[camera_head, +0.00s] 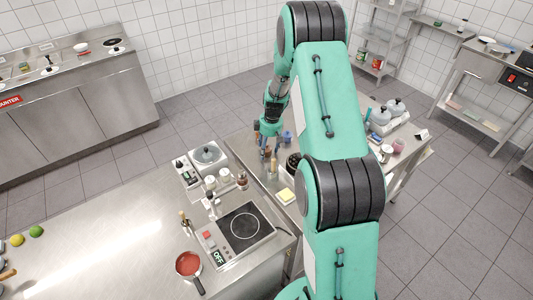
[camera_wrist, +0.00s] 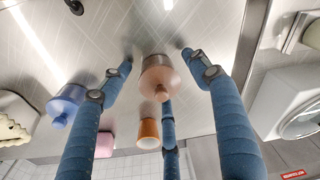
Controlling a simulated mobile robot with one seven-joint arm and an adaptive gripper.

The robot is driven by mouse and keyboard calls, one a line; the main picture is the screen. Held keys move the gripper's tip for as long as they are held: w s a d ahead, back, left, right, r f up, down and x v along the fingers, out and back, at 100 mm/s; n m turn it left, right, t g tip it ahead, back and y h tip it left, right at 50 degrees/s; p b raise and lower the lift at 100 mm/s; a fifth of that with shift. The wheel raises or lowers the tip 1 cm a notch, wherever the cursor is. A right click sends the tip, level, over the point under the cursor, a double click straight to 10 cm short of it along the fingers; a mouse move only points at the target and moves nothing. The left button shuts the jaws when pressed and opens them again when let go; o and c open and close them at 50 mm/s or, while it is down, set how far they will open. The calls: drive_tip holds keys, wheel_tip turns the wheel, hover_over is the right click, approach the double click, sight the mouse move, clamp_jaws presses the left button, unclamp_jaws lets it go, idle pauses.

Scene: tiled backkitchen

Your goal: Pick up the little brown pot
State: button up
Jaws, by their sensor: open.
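The little brown pot (camera_wrist: 158,76), pinkish brown and rounded with a small knob, sits on the metal worktop in the wrist view. My gripper (camera_wrist: 157,58) is open, with blue fingers on the left and right of the pot and a third finger below it in the picture. Gaps show between the pot and the two side fingers; whether the third touches it I cannot tell. In the head view my gripper (camera_head: 269,153) is low over the middle table, and the pot is too small and covered to make out clearly.
An orange-brown cup-like thing (camera_wrist: 148,132) is near the third finger. A blue lidded pot (camera_wrist: 67,100) and a pink block (camera_wrist: 104,145) are to the left. In the head view, a hot plate (camera_head: 245,226) and red saucepan (camera_head: 188,264) are on the front counter.

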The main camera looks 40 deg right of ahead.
drive_tip(key=shift+f, duration=0.1)
idle(0.5)
clamp_jaws()
